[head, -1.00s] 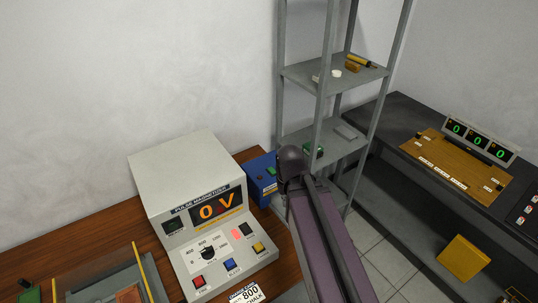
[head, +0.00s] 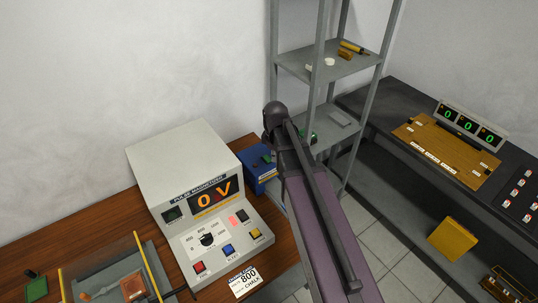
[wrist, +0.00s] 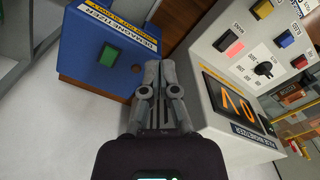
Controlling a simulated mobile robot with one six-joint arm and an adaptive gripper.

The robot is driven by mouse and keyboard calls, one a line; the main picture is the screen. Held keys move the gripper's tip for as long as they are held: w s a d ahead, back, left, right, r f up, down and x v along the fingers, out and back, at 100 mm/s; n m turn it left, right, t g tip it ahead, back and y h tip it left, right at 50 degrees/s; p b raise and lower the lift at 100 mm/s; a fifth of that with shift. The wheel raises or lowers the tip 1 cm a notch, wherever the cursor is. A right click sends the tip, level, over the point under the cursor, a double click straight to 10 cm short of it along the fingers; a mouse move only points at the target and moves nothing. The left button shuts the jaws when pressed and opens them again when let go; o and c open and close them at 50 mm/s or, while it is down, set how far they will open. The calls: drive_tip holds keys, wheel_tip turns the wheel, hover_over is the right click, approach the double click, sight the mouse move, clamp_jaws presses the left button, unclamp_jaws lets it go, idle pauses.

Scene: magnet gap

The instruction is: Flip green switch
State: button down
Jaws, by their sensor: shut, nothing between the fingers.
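A blue demagnetizer box (wrist: 107,40) with a green rectangular switch (wrist: 108,55) on its face fills the upper left of the wrist view. In the head view the box (head: 262,172) stands right of the pulse magnetizer (head: 185,165), partly behind my arm. My gripper (wrist: 152,68) is shut and empty in the wrist view. Its fingertips show just right of the box's label edge, between box and magnetizer; I cannot tell whether they touch. My arm hides the gripper in the head view.
The magnetizer (wrist: 232,75) is close on the gripper's right, its display reading 0 V. A grey shelf rack (head: 325,65) stands behind my arm. A dark bench (head: 410,110) with a wooden panel is at right. A clear-sided fixture (head: 105,262) sits at lower left.

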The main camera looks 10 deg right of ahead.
sight(269, 160)
drive_tip(key=w+r+n+p, duration=0.3)
drive_tip(key=w+n, duration=0.7)
drive_tip(key=shift+w+r+n, duration=0.2)
drive_tip(key=shift+r+n, duration=0.05)
drive_tip(key=shift+n, duration=0.05)
drive_tip(key=shift+d+f, duration=0.1)
drive_tip(key=shift+f, duration=0.1)
wheel_tip(269, 160, down, 14)
drive_tip(key=b, duration=1.3)
drive_tip(key=shift+s+r+b, duration=0.1)
drive_tip(key=shift+r+b, duration=0.1)
drive_tip(key=shift+b, duration=0.2)
drive_tip(key=shift+d, duration=0.1)
